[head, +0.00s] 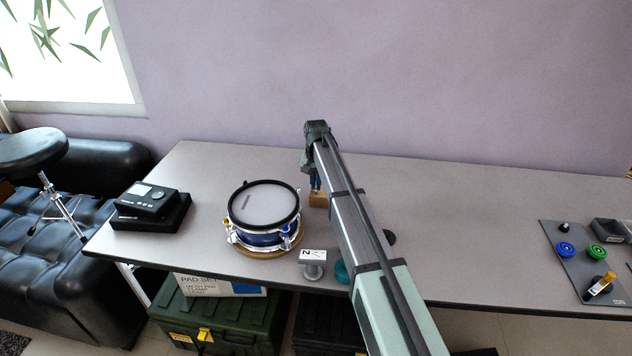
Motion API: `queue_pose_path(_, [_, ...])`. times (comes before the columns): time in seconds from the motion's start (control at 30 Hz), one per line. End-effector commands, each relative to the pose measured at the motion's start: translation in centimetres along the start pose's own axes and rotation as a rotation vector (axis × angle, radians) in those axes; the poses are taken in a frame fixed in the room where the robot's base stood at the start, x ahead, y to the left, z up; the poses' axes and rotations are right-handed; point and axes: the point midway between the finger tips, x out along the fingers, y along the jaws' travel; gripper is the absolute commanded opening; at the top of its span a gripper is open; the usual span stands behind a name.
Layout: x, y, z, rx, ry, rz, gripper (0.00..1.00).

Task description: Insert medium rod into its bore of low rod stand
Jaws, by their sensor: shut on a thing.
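My gripper (313,178) points down at the back middle of the table, partly covered by my own arm. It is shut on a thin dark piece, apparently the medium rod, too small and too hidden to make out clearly. A small tan wooden block (318,201), apparently the low rod stand, sits on the table directly below the gripper. Its bores cannot be made out. I cannot tell whether the rod is inside the block or just above it.
A blue drum (263,210) on a round wooden base stands left of the block. A grey knob-like piece marked N (313,261) and a teal piece (342,272) are near the front edge. A black device (150,203) is far left; a grey mat (565,270) with small parts is right.

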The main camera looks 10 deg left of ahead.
Motion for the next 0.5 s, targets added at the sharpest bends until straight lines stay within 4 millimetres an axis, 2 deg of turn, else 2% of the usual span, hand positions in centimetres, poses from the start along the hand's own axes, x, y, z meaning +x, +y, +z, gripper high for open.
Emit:
queue_pose_path(0.2, [0.02,0.0,0.0,0.0,0.0,0.0,0.0])
queue_pose_path(0.23, [0.02,0.0,0.0,0.0,0.0,0.0,0.11])
queue_pose_path(0.5, [0.02,0.0,0.0,0.0,0.0,0.0,0.37])
